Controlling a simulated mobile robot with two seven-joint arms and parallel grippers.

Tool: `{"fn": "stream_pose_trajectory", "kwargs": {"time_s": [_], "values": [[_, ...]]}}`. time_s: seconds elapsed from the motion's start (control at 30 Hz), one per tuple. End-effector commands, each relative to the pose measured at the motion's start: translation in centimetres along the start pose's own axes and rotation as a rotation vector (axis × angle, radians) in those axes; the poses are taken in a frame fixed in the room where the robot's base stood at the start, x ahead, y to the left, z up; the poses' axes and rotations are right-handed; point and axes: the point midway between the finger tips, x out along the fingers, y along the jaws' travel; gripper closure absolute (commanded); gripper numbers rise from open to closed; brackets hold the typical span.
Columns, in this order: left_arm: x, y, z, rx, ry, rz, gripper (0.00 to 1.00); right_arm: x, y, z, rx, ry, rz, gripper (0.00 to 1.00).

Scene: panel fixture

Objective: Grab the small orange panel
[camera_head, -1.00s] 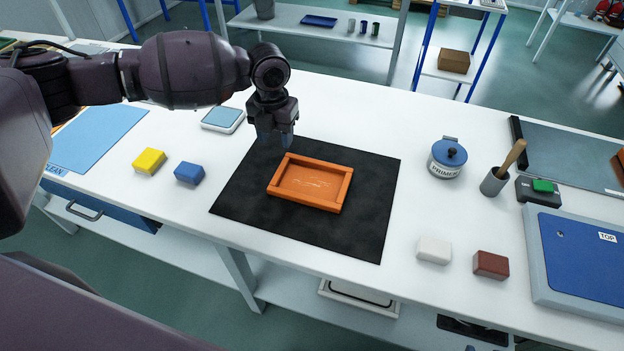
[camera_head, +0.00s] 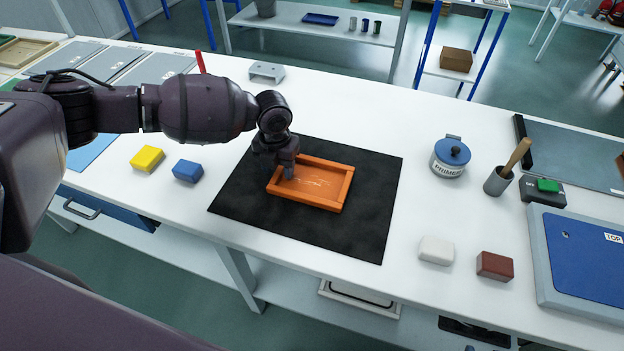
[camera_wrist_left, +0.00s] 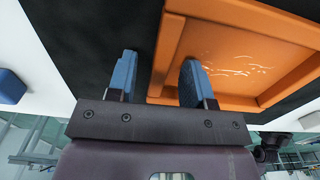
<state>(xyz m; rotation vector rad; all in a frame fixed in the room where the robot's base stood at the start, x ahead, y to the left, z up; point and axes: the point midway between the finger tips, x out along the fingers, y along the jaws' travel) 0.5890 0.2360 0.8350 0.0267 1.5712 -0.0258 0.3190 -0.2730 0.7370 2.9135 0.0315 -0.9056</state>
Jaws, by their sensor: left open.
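The small orange panel (camera_head: 315,188) is a shallow tray-like frame with raised rims and pale scratch marks on its inner face. It lies on a black mat (camera_head: 345,230) on the white table. My left gripper (camera_head: 282,173) is at the panel's left end, pointing down. The left wrist view shows the panel (camera_wrist_left: 235,60) and the open gripper (camera_wrist_left: 157,80). One finger is outside the panel's rim over the mat and the other is over its inner side, so the rim lies between them. Whether the fingers touch the panel I cannot tell. My right gripper is not in view.
Yellow (camera_head: 147,158) and blue (camera_head: 188,171) blocks lie left of the mat. A primer pot (camera_head: 450,157), a cup with a wooden handle (camera_head: 498,181), white (camera_head: 436,250) and brown (camera_head: 494,265) blocks, and a blue panel (camera_head: 590,255) stand to the right.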

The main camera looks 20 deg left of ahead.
Motion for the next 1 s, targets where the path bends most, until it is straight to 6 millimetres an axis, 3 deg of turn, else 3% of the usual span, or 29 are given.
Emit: {"fn": "stream_pose_trajectory", "kwargs": {"time_s": [0.23, 0.53, 0.87, 1.0], "values": [[0.3, 0.0, 0.0, 0.000, -0.001, 0.000, 0.53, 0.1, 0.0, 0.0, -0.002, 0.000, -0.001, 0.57], [0.2, 0.0, 0.0, 0.000, -0.001, 0.000, 0.99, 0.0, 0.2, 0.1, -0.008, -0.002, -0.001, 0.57], [0.1, 0.0, 0.1, 0.000, -0.002, -0.001, 1.00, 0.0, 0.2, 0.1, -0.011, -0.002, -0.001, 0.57], [-0.9, 0.0, 0.1, -0.001, -0.004, -0.001, 1.00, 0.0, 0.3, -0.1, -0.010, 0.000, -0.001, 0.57]]}}
